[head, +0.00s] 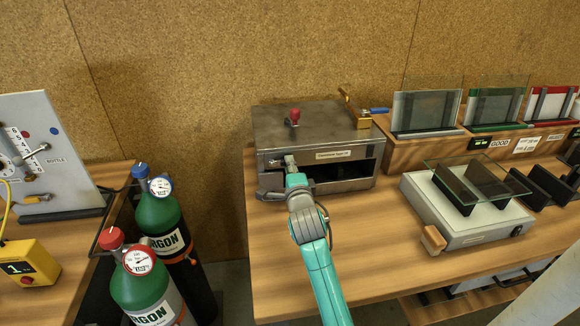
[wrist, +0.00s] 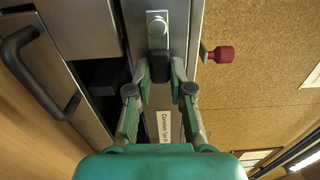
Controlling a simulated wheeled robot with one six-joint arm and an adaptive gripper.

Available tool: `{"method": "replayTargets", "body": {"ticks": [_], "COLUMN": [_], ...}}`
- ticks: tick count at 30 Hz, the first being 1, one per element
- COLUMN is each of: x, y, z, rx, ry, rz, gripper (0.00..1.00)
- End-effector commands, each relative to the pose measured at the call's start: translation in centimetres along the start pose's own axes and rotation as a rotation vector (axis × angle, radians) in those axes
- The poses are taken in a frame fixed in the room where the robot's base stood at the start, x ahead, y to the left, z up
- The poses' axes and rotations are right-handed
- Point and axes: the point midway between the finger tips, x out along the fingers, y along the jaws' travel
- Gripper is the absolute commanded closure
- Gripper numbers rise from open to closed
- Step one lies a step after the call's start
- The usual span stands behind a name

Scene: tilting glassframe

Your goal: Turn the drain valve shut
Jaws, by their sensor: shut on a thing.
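My gripper (head: 290,165) is at the front of a grey steel box (head: 315,122) on the bench. In the wrist view, my gripper (wrist: 160,80) is shut on a small dark block (wrist: 159,67) beside a bright metal plate (wrist: 157,24) on the box's front rim. A brass fitting (head: 364,122) with a blue lever (head: 379,110) sits at the box's right rear; it looks like the drain valve, apart from my gripper. The lever points right. Whether it is open or shut is not clear.
A red knob (head: 295,114) stands on the box top. The box front has a dark opening and a black handle (wrist: 40,70). A white device (head: 465,215) with glass panes stands right. Argon cylinders (head: 160,220) stand left, beyond a gap. The bench front is clear.

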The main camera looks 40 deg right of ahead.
Motion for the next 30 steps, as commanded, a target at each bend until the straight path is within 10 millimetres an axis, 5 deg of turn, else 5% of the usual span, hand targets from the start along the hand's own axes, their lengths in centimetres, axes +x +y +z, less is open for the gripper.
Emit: {"method": "replayTargets", "body": {"ticks": [3,4,7,20,30], "x": [0.0,0.0,0.0,-0.9,-7.1], "y": [0.2,0.2,0.1,0.2,0.2], "z": [0.0,0.0,0.0,0.0,0.1], "rx": [0.001,0.000,0.000,-0.001,-0.001], "ry": [0.001,0.001,0.000,-0.001,-0.002], "rz": [0.003,0.004,0.003,0.003,0.004], "gripper": [1.00,0.75,0.54,0.54,0.54]}}
